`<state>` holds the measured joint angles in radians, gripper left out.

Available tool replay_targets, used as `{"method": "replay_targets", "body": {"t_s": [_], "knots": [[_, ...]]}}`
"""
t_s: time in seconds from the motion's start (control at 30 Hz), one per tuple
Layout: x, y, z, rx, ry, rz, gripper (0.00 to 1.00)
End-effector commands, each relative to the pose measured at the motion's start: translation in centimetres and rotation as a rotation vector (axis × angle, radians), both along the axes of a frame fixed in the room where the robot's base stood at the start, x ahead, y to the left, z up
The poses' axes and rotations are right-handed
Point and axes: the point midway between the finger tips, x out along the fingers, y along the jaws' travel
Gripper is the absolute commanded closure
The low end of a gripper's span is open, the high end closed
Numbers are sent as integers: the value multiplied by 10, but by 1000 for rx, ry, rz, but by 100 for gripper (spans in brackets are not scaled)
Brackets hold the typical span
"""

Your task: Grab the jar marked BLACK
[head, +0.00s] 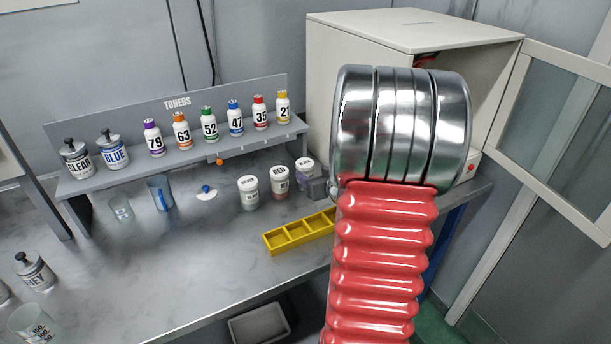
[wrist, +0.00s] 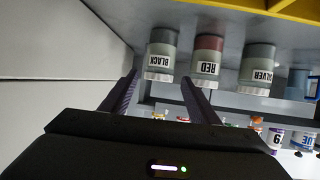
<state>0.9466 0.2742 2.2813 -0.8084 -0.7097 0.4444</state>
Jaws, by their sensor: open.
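The jar marked BLACK (wrist: 161,55) is a grey jar with a dark body end and a pale lid, appearing upside down in the wrist view. My gripper (wrist: 160,77) is open, with its two dark fingers apart and pointing toward this jar. The jar lies in line with the gap between the fingertips, and nothing is held. In the head view the BLACK jar (head: 305,165) stands on the bench at the right end of a row, partly hidden. My arm covers most of the gripper there.
The RED jar (wrist: 207,56) stands close beside the BLACK one, with the SILVER jar (wrist: 257,66) beyond it. A yellow divided tray (head: 290,237) lies in front on the bench. The toner shelf (head: 185,165) is behind, and a white cabinet (head: 330,80) stands at the right.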

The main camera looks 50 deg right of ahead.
Motion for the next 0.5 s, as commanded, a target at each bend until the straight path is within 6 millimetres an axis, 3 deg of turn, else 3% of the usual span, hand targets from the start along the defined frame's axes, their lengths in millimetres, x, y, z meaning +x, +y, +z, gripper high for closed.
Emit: {"method": "replay_targets", "body": {"t_s": [0.2, 0.5], "knots": [[21, -9, -9, 0, 0, 1, 45], [25, -10, -11, 0, 0, 1, 45]]}}
